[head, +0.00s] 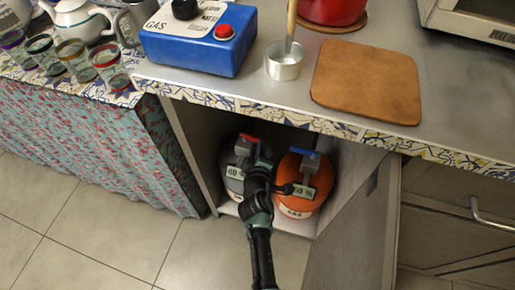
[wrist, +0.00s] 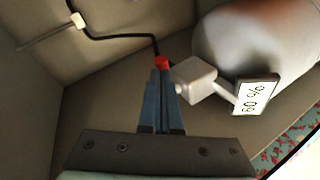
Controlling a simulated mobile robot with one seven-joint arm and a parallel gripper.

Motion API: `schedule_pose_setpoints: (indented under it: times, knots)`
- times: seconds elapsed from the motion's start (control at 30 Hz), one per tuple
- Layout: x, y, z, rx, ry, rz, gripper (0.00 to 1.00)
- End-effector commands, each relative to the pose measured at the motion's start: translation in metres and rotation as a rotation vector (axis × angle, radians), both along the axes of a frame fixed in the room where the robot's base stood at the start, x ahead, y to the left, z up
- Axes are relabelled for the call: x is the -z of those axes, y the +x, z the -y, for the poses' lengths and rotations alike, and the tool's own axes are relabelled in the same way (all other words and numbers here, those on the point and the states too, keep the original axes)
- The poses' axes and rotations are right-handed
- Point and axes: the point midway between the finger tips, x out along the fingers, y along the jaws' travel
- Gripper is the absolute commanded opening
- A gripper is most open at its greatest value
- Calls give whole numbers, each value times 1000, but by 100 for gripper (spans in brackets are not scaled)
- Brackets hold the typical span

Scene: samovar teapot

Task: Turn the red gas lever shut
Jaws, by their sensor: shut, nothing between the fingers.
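The red gas lever (head: 247,137) sits on top of the grey gas bottle (head: 232,160), at the left inside the open cabinet. In the wrist view the red lever (wrist: 162,62) shows as a small red end just beyond my fingertips, beside a grey valve block (wrist: 194,78). My gripper (wrist: 160,78) is shut and empty, its fingers pointing at the lever; I cannot tell whether they touch it. In the head view my wrist covers part of the bottles' valves, and my fingertips are hard to make out. The grey bottle also shows in the wrist view (wrist: 250,45).
An orange gas bottle (head: 298,190) with a blue lever (head: 305,153) stands close on the right. A white gauge tag (wrist: 256,96) hangs beside the grey valve. A black hose (wrist: 115,37) runs along the cabinet wall. The cabinet door (head: 350,225) is open at right.

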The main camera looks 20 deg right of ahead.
Motion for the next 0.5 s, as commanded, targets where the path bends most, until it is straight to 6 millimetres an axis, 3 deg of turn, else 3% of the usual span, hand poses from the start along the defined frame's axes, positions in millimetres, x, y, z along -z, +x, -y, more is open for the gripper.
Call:
schedule_pose_setpoints:
  times: [0.5]
  knots:
    - [0,4,9,4,1,1,0]
